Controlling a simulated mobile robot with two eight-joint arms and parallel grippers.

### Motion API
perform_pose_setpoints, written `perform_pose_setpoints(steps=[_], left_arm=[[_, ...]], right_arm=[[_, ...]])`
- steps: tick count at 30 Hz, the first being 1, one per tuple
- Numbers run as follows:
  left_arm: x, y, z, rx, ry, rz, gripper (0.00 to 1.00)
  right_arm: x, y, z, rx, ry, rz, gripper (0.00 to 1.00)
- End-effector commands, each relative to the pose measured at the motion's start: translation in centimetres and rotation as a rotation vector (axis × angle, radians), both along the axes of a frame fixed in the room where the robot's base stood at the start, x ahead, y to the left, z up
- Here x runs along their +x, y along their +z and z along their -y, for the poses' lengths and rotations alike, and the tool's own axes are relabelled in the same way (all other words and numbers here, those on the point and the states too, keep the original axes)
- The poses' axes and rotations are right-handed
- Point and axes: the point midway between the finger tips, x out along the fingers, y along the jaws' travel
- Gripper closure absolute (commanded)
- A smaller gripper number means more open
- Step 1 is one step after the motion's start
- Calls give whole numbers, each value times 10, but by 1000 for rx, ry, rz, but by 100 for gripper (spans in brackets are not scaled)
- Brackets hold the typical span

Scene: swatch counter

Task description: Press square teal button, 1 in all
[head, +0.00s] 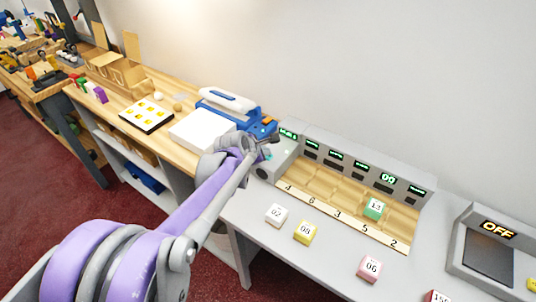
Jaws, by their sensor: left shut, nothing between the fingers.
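My left gripper (270,143) is shut and empty. It is at the left end of a grey console (278,168), in front of its upper face. A small teal patch (268,156) shows just below the fingertips, partly covered by my gripper. It may be the teal button, but its shape is too small to tell. I cannot tell whether the fingertips touch it. My right gripper is not in view.
The console has several small green displays and a wooden tray (318,196) with numbered slots. A teal-green block marked 13 (374,208) sits in one slot. White (276,214), yellow (304,231) and pink (370,268) blocks lie in front. An OFF device (488,258) stands right.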

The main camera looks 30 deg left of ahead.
Motion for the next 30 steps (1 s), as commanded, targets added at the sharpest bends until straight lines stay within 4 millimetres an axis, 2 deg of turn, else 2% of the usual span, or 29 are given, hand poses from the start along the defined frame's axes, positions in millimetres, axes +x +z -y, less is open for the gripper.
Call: perform_pose_setpoints(steps=[12, 24, 30], left_arm=[[0, 18, 0, 0, 0, 0, 100], [0, 20, 0, 0, 0, 0, 100], [0, 36, 0, 0, -1, 1, 100]], right_arm=[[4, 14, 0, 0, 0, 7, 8], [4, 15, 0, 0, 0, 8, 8], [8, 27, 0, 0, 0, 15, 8]])
